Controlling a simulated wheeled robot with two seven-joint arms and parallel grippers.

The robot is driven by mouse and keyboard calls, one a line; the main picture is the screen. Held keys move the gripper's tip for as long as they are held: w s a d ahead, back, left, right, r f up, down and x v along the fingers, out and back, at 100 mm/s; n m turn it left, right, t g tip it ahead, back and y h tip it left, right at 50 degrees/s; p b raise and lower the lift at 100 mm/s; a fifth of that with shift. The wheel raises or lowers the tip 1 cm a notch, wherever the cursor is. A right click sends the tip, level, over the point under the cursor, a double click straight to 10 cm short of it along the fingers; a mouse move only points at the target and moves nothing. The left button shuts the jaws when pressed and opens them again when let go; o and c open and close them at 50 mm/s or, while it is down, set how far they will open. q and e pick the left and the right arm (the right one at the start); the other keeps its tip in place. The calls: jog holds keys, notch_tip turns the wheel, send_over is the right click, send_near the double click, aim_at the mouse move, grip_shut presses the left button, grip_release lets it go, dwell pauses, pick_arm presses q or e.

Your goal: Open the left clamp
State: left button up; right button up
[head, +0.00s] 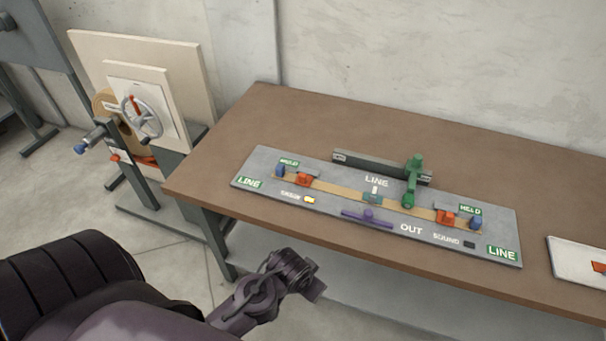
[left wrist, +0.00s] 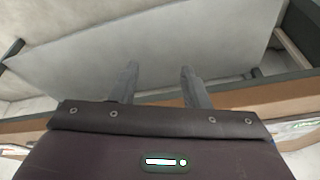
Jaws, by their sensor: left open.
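A grey board (head: 340,225) lies on the brown table. At its left end are a red-orange block (head: 304,179) and a blue knob (head: 280,171), beside a green label; these look like the left clamp, but its parts are too small to tell open from closed. A tan strip (head: 335,190) runs along the board. My left gripper (left wrist: 159,75) is open, with nothing between its fingers in the left wrist view. In the head view my left arm's end (head: 300,275) is in front of the table, apart from the board. My right gripper is not in view.
A green lever (head: 411,180) stands on the board, with a matching red block (head: 445,217) and blue knob (head: 475,223) at right. A purple handle (head: 367,217) is at the front. A winder with a handwheel (head: 142,117) stands left. The table's front edge (head: 240,217) lies between arm and board.

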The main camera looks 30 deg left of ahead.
aim_at(302, 177)
pick_arm(q)
jog(key=w+a+r+n+t, duration=0.1)
jog(key=w+a+t, duration=0.1)
jog(key=w+a, duration=0.1)
jog(key=w+a+r+n+t+y+p, duration=0.1)
jog(key=w+a+r+t, duration=0.1)
jog(key=w, duration=0.4)
jog(key=w+a+r+n+t+y, duration=0.1)
jog(key=w+a+r+t, duration=0.1)
jog(key=w+a, duration=0.1)
jog(key=shift+w+a+r, duration=0.1)
jog(key=shift+w+a, duration=0.2)
jog(key=shift+w, duration=0.45)
jog(key=w+a+t, duration=0.1)
jog(key=w+a, duration=0.1)
jog(key=w+a+t, duration=0.1)
jog(key=w+a, duration=0.1)
jog(key=a, duration=0.1)
jog(key=w+a+n+t+y, duration=0.1)
jog(key=w+a, duration=0.1)
jog(key=a, duration=0.1)
jog(key=shift+a+r+p, duration=0.25)
jog(key=shift+p, duration=0.05)
jog(key=shift+x, duration=3.6)
jog(key=shift+d, duration=0.1)
